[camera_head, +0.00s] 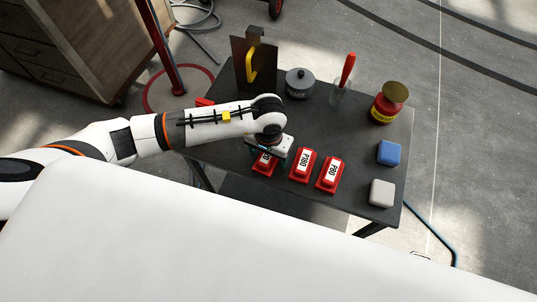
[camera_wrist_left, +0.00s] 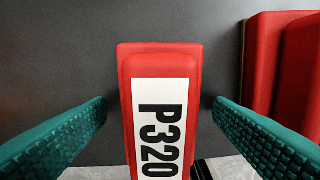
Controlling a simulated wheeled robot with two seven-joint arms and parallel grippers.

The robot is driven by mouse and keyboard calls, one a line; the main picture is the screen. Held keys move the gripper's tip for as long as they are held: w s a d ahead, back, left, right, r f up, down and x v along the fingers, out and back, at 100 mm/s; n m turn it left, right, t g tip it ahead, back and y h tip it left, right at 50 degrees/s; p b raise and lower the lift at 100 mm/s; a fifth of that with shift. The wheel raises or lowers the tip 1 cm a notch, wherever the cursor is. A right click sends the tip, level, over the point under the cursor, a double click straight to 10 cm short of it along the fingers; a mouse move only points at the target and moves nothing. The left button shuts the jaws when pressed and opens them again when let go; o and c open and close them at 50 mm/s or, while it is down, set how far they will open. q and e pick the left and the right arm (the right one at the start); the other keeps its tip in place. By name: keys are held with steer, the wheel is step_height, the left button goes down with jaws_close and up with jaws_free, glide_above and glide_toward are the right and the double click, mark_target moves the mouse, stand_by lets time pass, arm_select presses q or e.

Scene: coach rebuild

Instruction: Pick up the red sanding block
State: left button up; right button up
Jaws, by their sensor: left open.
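Three red sanding blocks with white labels lie in a row on the dark table. The left one, the P320 sanding block (camera_head: 263,166), is partly hidden by my left gripper (camera_head: 275,156). In the left wrist view this P320 sanding block (camera_wrist_left: 160,62) stands between the two teal fingers of my left gripper (camera_wrist_left: 160,103). The fingers are open, with a gap on each side of the block. The middle red block (camera_head: 302,166) and the right red block (camera_head: 329,174) lie to its right. My right gripper is not in view.
The dark table (camera_head: 235,167) also bears a grey lidded pot (camera_head: 299,83), a red jar (camera_head: 386,104), a blue block (camera_head: 389,153) and a pale block (camera_head: 382,193). A neighbouring red block (camera_wrist_left: 292,65) is close to the right finger in the wrist view.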

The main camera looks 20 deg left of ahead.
arm_select(q)
steer(key=c, duration=1.1)
steer(key=shift+r, duration=0.1)
steer(key=shift+c, duration=0.2)
step_height(320, 180, up, 9)
steer(key=shift+b, duration=1.1)
steer(key=shift+r, duration=0.45)
